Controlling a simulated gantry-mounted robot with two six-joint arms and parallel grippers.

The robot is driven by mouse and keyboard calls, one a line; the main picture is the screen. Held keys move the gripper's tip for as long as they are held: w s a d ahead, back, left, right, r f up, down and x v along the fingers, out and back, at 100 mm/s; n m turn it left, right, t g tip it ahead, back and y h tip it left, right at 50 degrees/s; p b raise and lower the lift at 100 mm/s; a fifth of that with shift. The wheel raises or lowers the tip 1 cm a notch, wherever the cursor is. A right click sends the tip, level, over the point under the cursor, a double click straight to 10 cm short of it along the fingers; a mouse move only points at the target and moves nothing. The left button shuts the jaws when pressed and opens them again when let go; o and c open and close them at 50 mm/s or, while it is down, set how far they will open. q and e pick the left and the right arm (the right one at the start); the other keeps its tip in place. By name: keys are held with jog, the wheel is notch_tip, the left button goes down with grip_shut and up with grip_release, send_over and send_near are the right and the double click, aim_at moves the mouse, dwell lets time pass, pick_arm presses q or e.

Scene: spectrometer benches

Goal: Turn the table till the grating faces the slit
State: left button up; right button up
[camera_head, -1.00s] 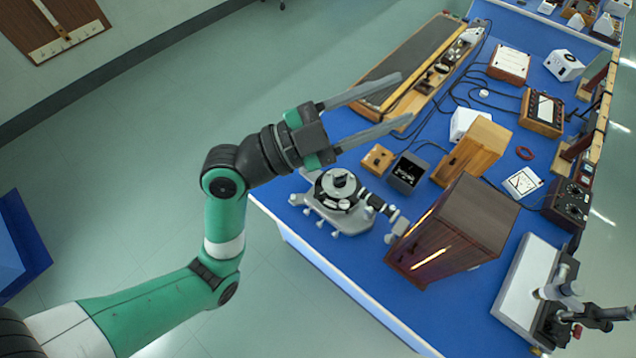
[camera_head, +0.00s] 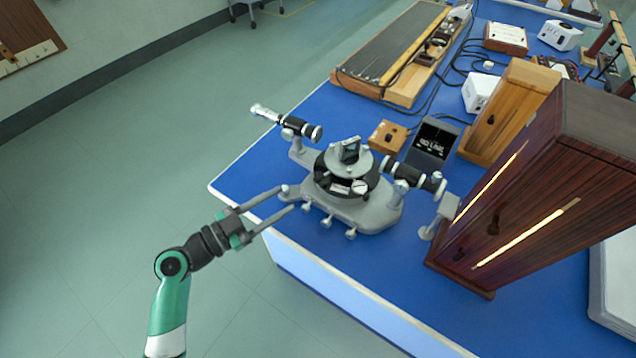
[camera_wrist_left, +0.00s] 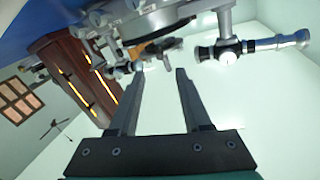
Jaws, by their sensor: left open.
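The grey spectrometer (camera_head: 365,212) stands near the blue bench's near left edge. Its round table (camera_head: 348,165) carries a small dark upright piece, likely the grating (camera_head: 350,150); which way its face points is hard to tell. A telescope tube (camera_head: 290,124) points out to the upper left. Another tube (camera_head: 412,175), likely the collimator with the slit, points right towards the wooden lamp box. My left gripper (camera_head: 288,199) is open and empty at the left end of the base, below the telescope. In the left wrist view the spectrometer (camera_wrist_left: 150,22) lies beyond the open fingers. My right gripper is out of view.
The dark wooden box (camera_head: 530,190) with glowing slits stands right of the spectrometer. A small wooden block (camera_head: 388,136), a black box (camera_head: 432,142) and a lighter wooden box (camera_head: 510,112) stand behind. Open floor lies left of the bench.

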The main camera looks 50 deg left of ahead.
aim_at(318, 177)
pick_arm(q)
jog(key=w+b, duration=0.2)
jog(key=w, duration=0.1)
jog(key=w+d+b, duration=0.1)
jog(key=w+b, duration=0.1)
jog(key=w, duration=0.2)
jog(key=w+b, duration=0.2)
jog(key=w, duration=0.2)
jog(key=shift+w+d, duration=0.1)
jog(key=shift+d, duration=0.2)
grip_shut()
dwell(0.8)
